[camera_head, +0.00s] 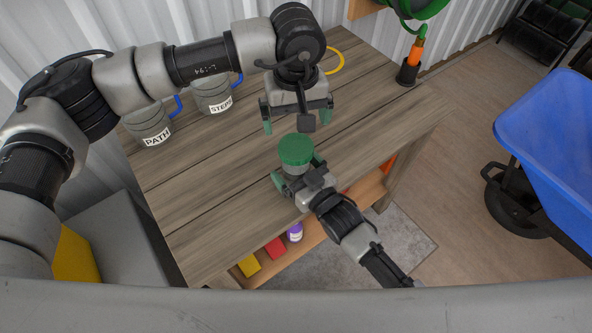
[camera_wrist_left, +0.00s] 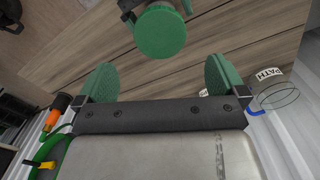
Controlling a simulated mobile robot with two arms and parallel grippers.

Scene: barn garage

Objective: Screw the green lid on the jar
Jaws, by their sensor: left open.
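The round green lid (camera_head: 296,149) sits on top of the jar (camera_head: 294,169), whose grey side shows only a little beneath it. I cannot tell how tightly the lid is seated. My right gripper (camera_head: 298,172) has its green fingers on either side of the jar and is shut on it, at the table's front part. My left gripper (camera_head: 297,124) is open and empty, pointing down just behind and above the lid, apart from it. In the left wrist view the lid (camera_wrist_left: 161,32) lies beyond the gap between the open left fingers (camera_wrist_left: 161,78).
Two grey labelled cups, PATH (camera_head: 150,127) and STEMS (camera_head: 212,93), stand at the back left of the wooden table (camera_head: 190,195). An orange-tipped tool in a black holder (camera_head: 408,70) is at the back right. A blue wheelbarrow (camera_head: 550,140) stands right of the table.

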